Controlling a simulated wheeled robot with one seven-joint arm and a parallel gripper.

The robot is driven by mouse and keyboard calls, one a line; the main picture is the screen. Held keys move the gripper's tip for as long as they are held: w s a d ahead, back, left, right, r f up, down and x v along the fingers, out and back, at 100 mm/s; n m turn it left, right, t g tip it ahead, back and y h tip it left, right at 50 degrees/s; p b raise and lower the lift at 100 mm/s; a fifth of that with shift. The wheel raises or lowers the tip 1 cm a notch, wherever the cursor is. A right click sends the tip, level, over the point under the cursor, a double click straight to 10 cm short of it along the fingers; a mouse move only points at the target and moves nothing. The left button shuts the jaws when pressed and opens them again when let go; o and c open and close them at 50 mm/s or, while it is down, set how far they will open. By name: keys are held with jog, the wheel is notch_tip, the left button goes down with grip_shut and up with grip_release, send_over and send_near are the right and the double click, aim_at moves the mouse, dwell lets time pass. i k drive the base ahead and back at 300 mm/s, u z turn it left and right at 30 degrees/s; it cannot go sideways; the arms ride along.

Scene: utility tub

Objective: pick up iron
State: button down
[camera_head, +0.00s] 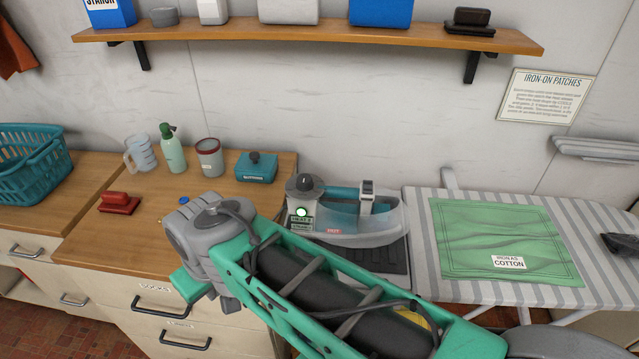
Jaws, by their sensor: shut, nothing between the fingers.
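My gripper (203,289) is at the arm's left end, over the counter's front edge, left of and apart from the iron. It is shut and empty; its fingertips are mostly hidden.
The counter (85,235) holds a red brush (119,203), a jug (140,154), a green spray bottle (172,150), a canister (209,158) and a teal box (256,167). A green cloth (490,230) lies on the striped ironing board (420,230). A loaded shelf (330,33) hangs above.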

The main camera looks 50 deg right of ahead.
aim_at(335, 214)
jog(key=z, duration=1.55)
